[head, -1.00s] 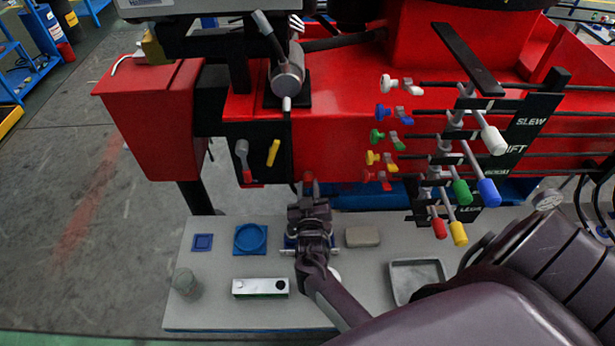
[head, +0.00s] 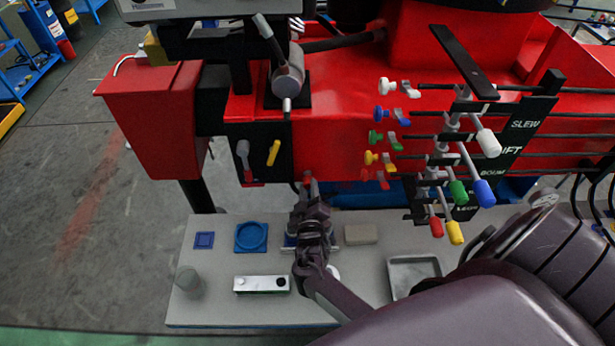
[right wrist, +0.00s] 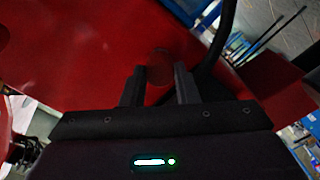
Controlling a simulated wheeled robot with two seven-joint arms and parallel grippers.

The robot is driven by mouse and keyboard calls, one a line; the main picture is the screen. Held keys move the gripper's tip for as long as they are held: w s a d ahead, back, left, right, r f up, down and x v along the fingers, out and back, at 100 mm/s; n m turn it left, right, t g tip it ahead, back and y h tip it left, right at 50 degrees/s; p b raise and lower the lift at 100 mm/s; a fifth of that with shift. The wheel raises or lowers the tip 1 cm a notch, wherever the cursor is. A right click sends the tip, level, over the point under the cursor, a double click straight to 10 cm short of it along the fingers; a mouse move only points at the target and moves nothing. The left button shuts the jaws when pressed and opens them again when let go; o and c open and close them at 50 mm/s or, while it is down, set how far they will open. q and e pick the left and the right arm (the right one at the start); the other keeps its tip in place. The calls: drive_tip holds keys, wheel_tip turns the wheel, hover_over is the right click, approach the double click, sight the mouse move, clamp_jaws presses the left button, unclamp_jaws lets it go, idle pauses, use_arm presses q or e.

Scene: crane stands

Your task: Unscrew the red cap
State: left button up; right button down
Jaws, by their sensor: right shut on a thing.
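My right gripper (head: 308,186) reaches up from the bench to the lower front edge of the red crane body. In the right wrist view its two fingers (right wrist: 159,76) stand on either side of a dark red round thing, the red cap (right wrist: 159,62), and are shut on it. The cap is dim against the red body, and its turn cannot be read. In the head view the fingers mostly hide it. My left gripper is not in view.
The grey bench (head: 218,260) holds a blue round dish (head: 251,237), a small blue square (head: 204,240), a silver level (head: 262,285), a tan block (head: 360,234) and a grey tray (head: 413,272). Coloured levers (head: 483,192) and couplings (head: 382,114) stand to the right of the gripper.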

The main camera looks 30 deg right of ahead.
drive_tip(key=shift+p+v, duration=0.6)
drive_tip(key=shift+v, duration=1.1)
